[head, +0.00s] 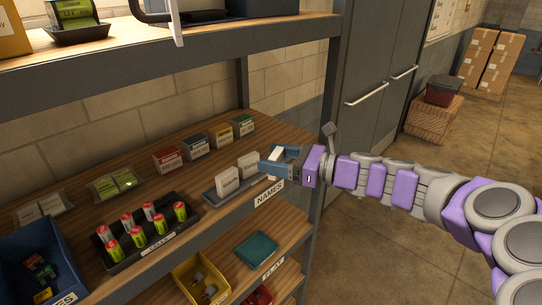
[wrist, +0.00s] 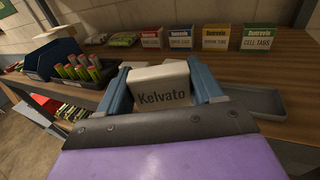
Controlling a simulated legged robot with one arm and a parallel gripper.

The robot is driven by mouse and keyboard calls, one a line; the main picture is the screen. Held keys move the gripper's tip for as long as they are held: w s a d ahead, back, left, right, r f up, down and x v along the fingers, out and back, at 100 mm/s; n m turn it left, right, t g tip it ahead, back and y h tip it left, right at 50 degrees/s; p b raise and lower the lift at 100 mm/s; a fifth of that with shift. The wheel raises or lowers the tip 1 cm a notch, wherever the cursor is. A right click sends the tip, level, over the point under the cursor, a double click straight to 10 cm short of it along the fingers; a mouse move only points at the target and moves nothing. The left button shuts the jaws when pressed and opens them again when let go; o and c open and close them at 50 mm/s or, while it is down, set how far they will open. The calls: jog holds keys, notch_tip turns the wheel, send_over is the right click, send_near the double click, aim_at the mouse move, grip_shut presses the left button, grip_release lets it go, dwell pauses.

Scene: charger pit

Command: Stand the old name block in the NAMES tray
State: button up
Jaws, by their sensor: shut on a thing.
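My gripper (head: 283,158) is shut on a white name block in the head view, at the right end of the middle shelf. In the wrist view the block (wrist: 162,97) reads "Kelvato" and sits upright between the blue fingers of my gripper (wrist: 163,88). The grey NAMES tray (head: 212,196) lies at the shelf's front edge, just left of my gripper. Two white blocks stand in it, one at the front (head: 227,181) and one behind (head: 248,165). A bare part of a grey tray (wrist: 262,103) shows right of the fingers. I cannot tell whether the held block touches the tray.
A black tray of red and green cells (head: 150,232) stands left of the NAMES tray. Small red, blue, yellow and green boxes (head: 195,146) line the back. A shelf post (head: 325,150) rises beside my gripper, and an upper shelf (head: 180,55) hangs above.

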jog(key=w, duration=0.4)
jog(key=w+d, duration=0.1)
jog(key=w, duration=0.1)
jog(key=shift+w+f, duration=0.25)
jog(key=shift+f, duration=0.15)
jog(key=w, duration=0.2)
jog(key=w+a, duration=0.1)
jog(key=w+b, duration=0.1)
jog(key=w, duration=0.1)
jog(key=shift+w+a+f, duration=0.25)
jog(key=shift+w+a, duration=0.05)
jog(key=shift+a, duration=0.1)
jog(key=shift+w+d, duration=0.25)
jog(key=shift+w, duration=0.15)
notch_tip(320, 180, down, 4)
jog(key=shift+d+r+b, duration=0.1)
jog(key=shift+r+b, duration=0.15)
jog(key=shift+b, duration=0.4)
jog(key=shift+s+a, duration=0.1)
jog(key=shift+a, duration=0.1)
jog(key=o, duration=1.1)
jog(key=shift+d, duration=0.1)
jog(key=shift+c, duration=0.2)
